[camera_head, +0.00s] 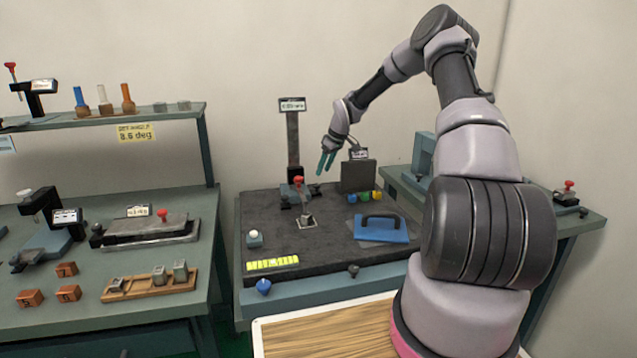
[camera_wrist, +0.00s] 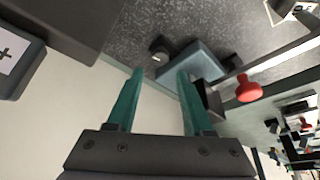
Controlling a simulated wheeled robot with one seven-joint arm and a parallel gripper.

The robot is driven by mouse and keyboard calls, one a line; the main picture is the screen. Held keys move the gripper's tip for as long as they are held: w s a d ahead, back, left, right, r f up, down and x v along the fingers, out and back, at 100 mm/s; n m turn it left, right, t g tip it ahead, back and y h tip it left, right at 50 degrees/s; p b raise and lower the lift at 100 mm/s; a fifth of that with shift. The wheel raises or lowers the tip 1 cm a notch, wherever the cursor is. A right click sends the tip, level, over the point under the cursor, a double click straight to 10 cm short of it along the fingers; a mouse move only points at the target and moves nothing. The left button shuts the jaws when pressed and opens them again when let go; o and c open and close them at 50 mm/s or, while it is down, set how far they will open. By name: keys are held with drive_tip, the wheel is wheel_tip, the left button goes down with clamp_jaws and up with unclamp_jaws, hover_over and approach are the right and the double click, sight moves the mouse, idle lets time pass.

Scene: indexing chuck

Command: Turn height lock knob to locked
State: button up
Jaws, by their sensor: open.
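A stand with a dark upright column (camera_head: 293,145) rises from the back of the dark bench top. A red knob (camera_head: 298,181) sits low at its front, and a red mushroom-shaped knob shows in the wrist view (camera_wrist: 248,90). A small dark round knob (camera_wrist: 158,57) with a pale mark lies beside a blue-grey block (camera_wrist: 195,66) in the wrist view. No label shows which is the height lock knob. My gripper (camera_head: 325,165) has teal fingers, spread and empty, right of the column. In the wrist view my gripper (camera_wrist: 160,75) points toward the block, apparently touching nothing.
A dark box (camera_head: 358,176) stands close right of my gripper, with coloured balls (camera_head: 365,197) in front. A blue plate with a black handle (camera_head: 381,228) lies front right. A white button (camera_head: 254,238) and a yellow strip (camera_head: 272,263) are front left.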

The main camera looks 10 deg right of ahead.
sight(317, 185)
drive_tip(key=x, duration=0.7)
clamp_jaws()
drive_tip(key=shift+a+r, duration=0.1)
